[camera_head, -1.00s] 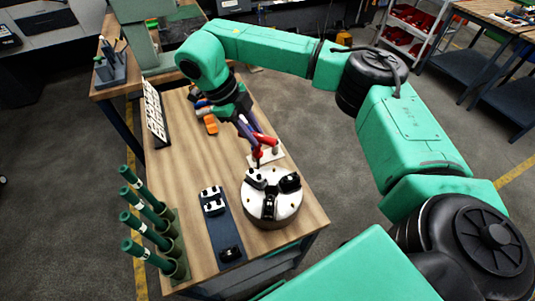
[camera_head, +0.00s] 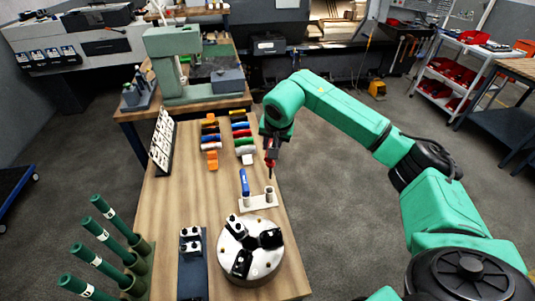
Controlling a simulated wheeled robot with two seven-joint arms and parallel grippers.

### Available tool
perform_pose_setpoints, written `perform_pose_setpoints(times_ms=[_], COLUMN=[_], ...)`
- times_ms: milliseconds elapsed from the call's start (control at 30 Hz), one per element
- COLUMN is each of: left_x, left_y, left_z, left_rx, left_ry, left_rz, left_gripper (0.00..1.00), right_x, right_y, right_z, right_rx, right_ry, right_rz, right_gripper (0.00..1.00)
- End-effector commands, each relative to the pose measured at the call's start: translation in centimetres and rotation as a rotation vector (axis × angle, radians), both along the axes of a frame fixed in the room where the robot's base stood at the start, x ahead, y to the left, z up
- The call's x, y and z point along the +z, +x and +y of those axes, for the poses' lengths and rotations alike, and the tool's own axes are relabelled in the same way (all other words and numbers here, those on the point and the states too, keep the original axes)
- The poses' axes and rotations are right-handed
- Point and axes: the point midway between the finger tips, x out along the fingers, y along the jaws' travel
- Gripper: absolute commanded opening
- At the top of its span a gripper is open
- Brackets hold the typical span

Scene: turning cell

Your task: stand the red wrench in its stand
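The red wrench (camera_head: 270,163) shows as a small red piece at the tip of my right gripper (camera_head: 271,153). The gripper is shut on it and holds it above the table's right edge, pointing down; the fingers hide much of it. The pale stand (camera_head: 257,203) is on the table below and slightly left, behind the round chuck. A blue-handled tool (camera_head: 244,182) stands upright at its left end. A short grey socket (camera_head: 269,193) at its right end looks empty, and the wrench is above it, apart from it. My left gripper is not in view.
The round chuck (camera_head: 262,266) and a dark plate (camera_head: 192,277) with blocks are in front. Green cylinders (camera_head: 117,227) stand at the left. Several coloured tools (camera_head: 243,137) lie behind the stand; a leaning board (camera_head: 162,141) is at the left. The table's middle is clear.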

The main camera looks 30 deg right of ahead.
Motion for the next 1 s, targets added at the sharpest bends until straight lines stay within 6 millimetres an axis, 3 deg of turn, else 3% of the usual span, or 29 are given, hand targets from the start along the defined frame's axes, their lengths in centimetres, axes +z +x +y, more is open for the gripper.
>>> perform_pose_setpoints(times_ms=[267, 1000], left_x=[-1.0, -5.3], left_y=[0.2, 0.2], left_z=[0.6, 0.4], left_rx=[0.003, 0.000], left_ry=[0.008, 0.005], left_rz=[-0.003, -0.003], left_gripper=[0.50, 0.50], right_x=[-1.4, -7.9], right_y=[0.0, -0.1], right_z=[0.0, 0.1], right_rx=[0.008, 0.008], right_ry=[0.000, 0.001], right_rz=[0.003, 0.004], right_gripper=[0.00, 0.00])
